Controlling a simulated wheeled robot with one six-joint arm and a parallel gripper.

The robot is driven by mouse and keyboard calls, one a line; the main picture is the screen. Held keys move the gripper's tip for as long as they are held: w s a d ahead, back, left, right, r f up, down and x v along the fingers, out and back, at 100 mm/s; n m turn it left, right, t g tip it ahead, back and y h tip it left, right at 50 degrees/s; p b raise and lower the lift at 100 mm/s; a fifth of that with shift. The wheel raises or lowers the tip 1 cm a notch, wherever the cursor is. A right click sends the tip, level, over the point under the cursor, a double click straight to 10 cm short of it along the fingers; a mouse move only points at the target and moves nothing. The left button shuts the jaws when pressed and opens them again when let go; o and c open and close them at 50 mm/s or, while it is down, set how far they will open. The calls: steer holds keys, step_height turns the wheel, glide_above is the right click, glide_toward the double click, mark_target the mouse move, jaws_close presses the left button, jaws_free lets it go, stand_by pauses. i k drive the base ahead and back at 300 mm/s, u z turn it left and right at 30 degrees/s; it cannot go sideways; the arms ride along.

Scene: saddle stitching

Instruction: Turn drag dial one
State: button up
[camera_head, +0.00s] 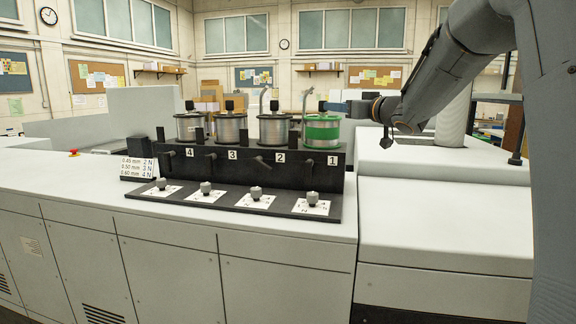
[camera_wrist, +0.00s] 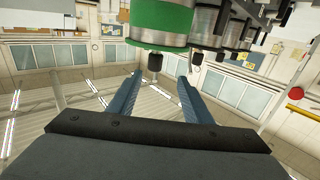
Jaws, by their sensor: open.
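Drag dial one is most likely the grey knob (camera_head: 312,198) on a white marked plate at the right end of the black front ledge, below the label "1" (camera_head: 332,160). Its pointer setting is too small to read. Above it stands the wire spool with a green band (camera_head: 322,132), which also shows upside down in the wrist view (camera_wrist: 160,20). My gripper (camera_head: 335,106) is at spool height, right beside its top, well above the dial. In the wrist view, its two blue-grey fingers (camera_wrist: 160,78) are apart and empty, with a black knob (camera_wrist: 155,64) seen between their tips.
Three similar dials (camera_head: 256,193) and silver spools (camera_head: 273,130) stand left of it along the black rack (camera_head: 250,165). A sign (camera_head: 138,167) lists 0.45 mm 2 N, 0.50 mm 3 N, 0.60 mm 4 N. The pale top (camera_head: 450,210) at right is clear.

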mark_target(312, 197)
steer(key=k, duration=0.9)
